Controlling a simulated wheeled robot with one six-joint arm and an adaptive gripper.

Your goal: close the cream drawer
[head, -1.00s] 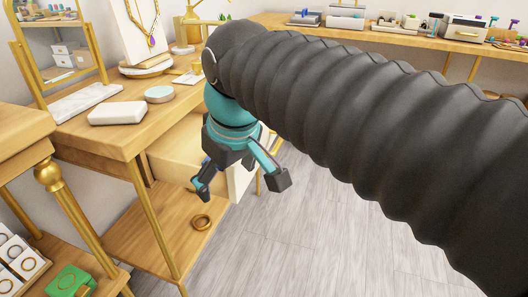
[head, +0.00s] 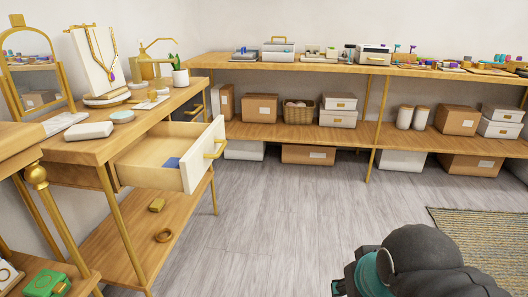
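The cream drawer (head: 200,157) stands pulled out from the wooden table on the left. Its cream front faces right and carries a gold handle (head: 214,150). My gripper's dark and teal wrist (head: 372,275) shows at the bottom, right of centre, well apart from the drawer. Its fingers are not clearly seen, so whether it is open or shut does not show.
The table top (head: 160,112) above the drawer holds a necklace stand (head: 97,60) and a white box (head: 89,131). A lower shelf (head: 125,235) sits beneath. The grey floor (head: 270,220) right of the drawer is clear. A rug (head: 485,235) lies at the right.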

